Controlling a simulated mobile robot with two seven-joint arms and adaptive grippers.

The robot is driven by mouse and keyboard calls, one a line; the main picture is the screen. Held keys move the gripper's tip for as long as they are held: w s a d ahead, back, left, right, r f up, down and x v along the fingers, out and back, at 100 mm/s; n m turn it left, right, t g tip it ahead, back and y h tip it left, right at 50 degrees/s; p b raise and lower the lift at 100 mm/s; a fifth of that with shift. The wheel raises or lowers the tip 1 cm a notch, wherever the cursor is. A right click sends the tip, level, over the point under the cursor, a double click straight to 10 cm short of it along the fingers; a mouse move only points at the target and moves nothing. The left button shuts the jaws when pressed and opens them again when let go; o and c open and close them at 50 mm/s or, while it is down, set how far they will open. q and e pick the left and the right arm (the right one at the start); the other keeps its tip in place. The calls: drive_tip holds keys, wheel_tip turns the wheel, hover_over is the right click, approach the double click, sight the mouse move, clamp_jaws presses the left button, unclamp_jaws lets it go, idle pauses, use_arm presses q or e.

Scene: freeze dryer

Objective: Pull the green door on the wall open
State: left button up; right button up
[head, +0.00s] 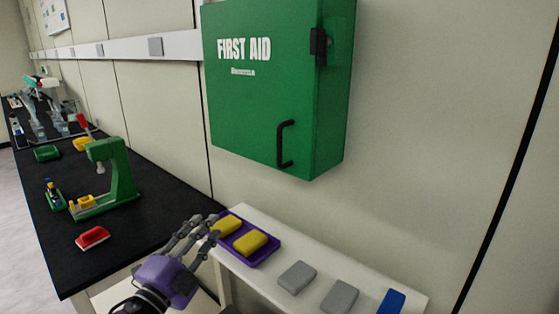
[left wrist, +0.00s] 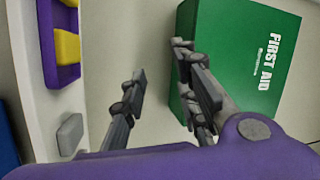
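The green door (head: 245,100), marked FIRST AID, is the front of a green wall cabinet and looks shut. Its black bar handle (head: 285,144) is upright near the lower right corner. A black fitting (head: 318,44) sits at the upper right edge. The green door (left wrist: 245,65) is partly behind the right-hand fingers; the handle cannot be made out there. My right gripper is not in view.
Below the cabinet, a white shelf (head: 365,278) holds a purple tray (head: 268,252) with yellow blocks, grey blocks (head: 297,277) and a blue block (head: 391,301). A black bench (head: 150,190) with lab items stands at left. The wall right of the cabinet is bare.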

sight(280, 162)
use_arm(q)
drive_tip(key=s+d+r+m+g+h+b, duration=0.1)
drive_tip(key=d+r+m+g+h, duration=0.4)
drive_tip(key=r+m, duration=0.7)
drive_tip(key=s+d+r+m+g+h+b, duration=0.1)
drive_tip(key=s+d+r+m+g+h, duration=0.15)
drive_tip(key=d+r+m+h, duration=0.7)
drive_tip(key=shift+w+d+f+m+y+p, duration=0.3)
drive_tip(key=shift+w+f+m+y, duration=0.1)
drive_tip(key=shift+w+m+y, duration=0.8)
drive_tip(key=shift+w+d+f+m+y+p, duration=0.25)
drive_tip(key=shift+w+f+m+y, duration=0.15)
drive_tip(key=shift+w+m+y, duration=0.75)
drive_tip(key=shift+w+d+f+m+y+p, duration=0.35)
drive_tip(key=shift+w+m+y, duration=0.45)
drive_tip(key=shift+w+y, duration=0.65)
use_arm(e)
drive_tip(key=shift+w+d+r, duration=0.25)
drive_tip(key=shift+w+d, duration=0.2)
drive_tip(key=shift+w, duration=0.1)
use_arm(q)
drive_tip(key=shift+a+f, duration=0.1)
clamp_jaws()
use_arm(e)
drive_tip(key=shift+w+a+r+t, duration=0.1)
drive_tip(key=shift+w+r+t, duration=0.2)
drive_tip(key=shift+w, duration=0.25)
